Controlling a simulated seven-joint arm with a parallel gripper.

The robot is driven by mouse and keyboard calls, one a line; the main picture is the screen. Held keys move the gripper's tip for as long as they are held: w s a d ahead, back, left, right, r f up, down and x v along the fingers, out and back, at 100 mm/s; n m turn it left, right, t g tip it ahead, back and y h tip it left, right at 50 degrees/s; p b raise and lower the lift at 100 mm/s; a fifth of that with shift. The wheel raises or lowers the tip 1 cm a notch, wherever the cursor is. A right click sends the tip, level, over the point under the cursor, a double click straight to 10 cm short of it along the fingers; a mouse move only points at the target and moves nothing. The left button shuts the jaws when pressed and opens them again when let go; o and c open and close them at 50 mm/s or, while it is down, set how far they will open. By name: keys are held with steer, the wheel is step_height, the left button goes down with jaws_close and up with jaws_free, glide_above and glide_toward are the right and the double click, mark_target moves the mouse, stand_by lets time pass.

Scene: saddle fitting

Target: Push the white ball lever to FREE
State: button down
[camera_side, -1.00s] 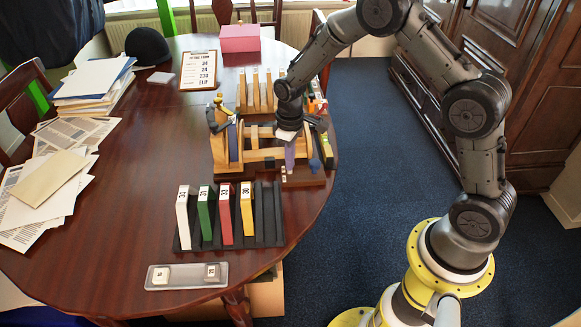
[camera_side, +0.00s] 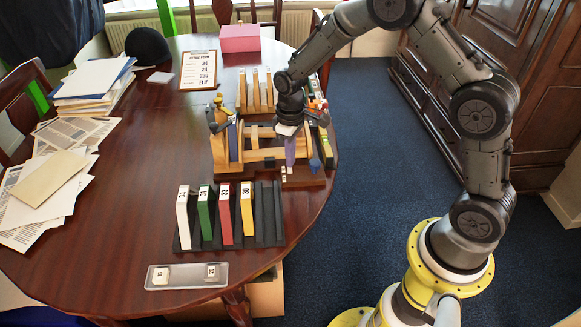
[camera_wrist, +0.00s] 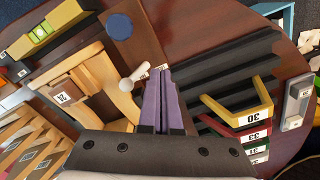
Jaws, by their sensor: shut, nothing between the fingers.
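The white ball lever (camera_wrist: 135,78) shows in the wrist view as a pale stick with a round end, beside the wooden fixture. My gripper (camera_wrist: 160,72) has its purple fingers together with nothing between them. The fingertips are just right of the lever in that view; I cannot tell whether they touch it. A small white label (camera_wrist: 162,67) lies by the fingertips, its text too small to read. In the side view my gripper (camera_side: 290,164) points down at the right end of the wooden fixture (camera_side: 248,155). The lever is not clear there.
A black rack (camera_side: 262,215) with several numbered coloured pieces stands in front of the fixture. A grey tray (camera_side: 187,276) lies nearer the table's front edge. A blue round-based part (camera_side: 315,164) is right of my fingers. Bare table (camera_side: 140,170) lies to the left.

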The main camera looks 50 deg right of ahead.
steer(key=shift+r, duration=2.3)
steer(key=shift+r, duration=0.1)
steer(key=s+a+r+t, duration=0.15)
steer(key=s+r, duration=0.35)
steer(key=r, duration=0.5)
steer(key=s+r+t, duration=0.3)
steer(key=s+r, duration=0.2)
steer(key=r, duration=0.5)
steer(key=s+f+m+t, duration=0.1)
steer(key=s+f+m, duration=0.1)
steer(key=s, duration=1.5)
steer(key=shift+f+m, duration=0.35)
steer(key=shift+m, duration=0.15)
